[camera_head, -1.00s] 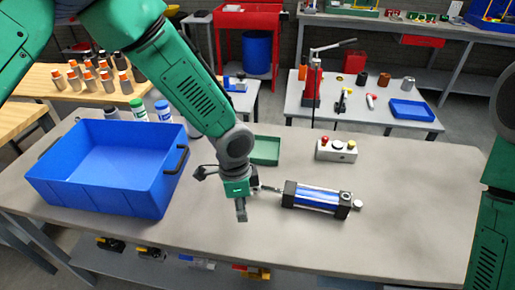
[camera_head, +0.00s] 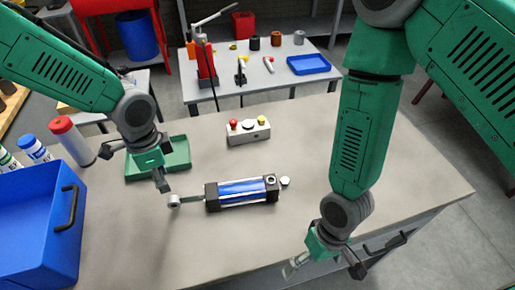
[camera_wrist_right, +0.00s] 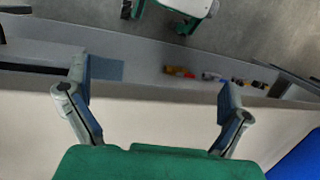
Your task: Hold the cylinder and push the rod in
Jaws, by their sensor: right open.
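The cylinder (camera_head: 235,194), blue with black end blocks, lies on the grey table. Its rod (camera_head: 190,199) sticks out to the left and ends in a round grey eye (camera_head: 174,201). My left gripper (camera_head: 163,184) points down just above and left of the eye; contact and finger opening are unclear. My right gripper (camera_head: 293,268) is at the table's front edge, right of and nearer than the cylinder. The right wrist view shows this gripper (camera_wrist_right: 157,95) open and empty, its fingers wide apart. The cylinder is not visible in that view.
A button box (camera_head: 248,132) stands behind the cylinder. A green tray (camera_head: 172,160) lies behind my left gripper. A blue bin (camera_head: 35,235) and bottles are at the left. A small pale round piece (camera_head: 285,181) sits beside the cylinder's right end. Table right of it is clear.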

